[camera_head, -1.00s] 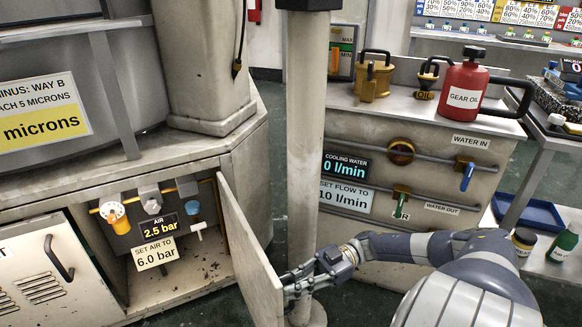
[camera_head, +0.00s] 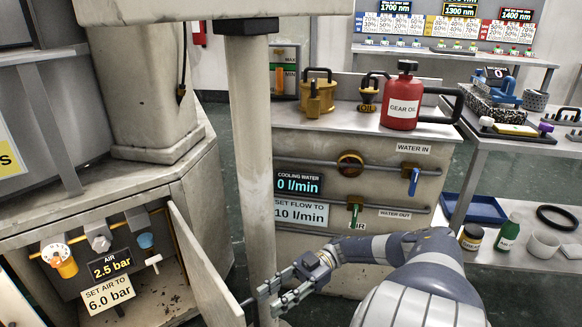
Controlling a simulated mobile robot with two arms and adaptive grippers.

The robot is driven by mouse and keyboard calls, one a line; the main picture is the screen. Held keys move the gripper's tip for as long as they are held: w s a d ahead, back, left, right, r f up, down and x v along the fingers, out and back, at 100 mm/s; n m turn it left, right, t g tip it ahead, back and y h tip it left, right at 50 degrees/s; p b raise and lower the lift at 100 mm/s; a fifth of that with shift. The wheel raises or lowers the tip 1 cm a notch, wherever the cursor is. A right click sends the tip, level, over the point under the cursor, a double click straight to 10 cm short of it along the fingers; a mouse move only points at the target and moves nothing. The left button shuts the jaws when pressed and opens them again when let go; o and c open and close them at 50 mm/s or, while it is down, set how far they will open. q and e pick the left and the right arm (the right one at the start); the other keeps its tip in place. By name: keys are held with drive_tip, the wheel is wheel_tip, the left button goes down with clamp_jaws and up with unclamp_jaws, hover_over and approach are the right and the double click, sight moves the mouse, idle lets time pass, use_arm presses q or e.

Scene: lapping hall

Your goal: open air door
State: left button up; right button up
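The air door (camera_head: 205,268) is a pale panel on the cabinet at the left. It stands swung open, showing the air compartment with a gauge (camera_head: 56,252), a 2.5 bar display (camera_head: 110,264) and a "set air to 6.0 bar" label (camera_head: 108,295). My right gripper (camera_head: 266,298) is just right of the door's free edge, in front of the post's lower part. Whether a fingertip touches the door is unclear. My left gripper is out of view.
A grey post (camera_head: 250,150) stands between the cabinet and the cooling-water bench (camera_head: 310,135).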

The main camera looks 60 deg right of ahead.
drive_tip(key=v, duration=0.6)
drive_tip(key=shift+d, duration=0.15)
idle(0.6)
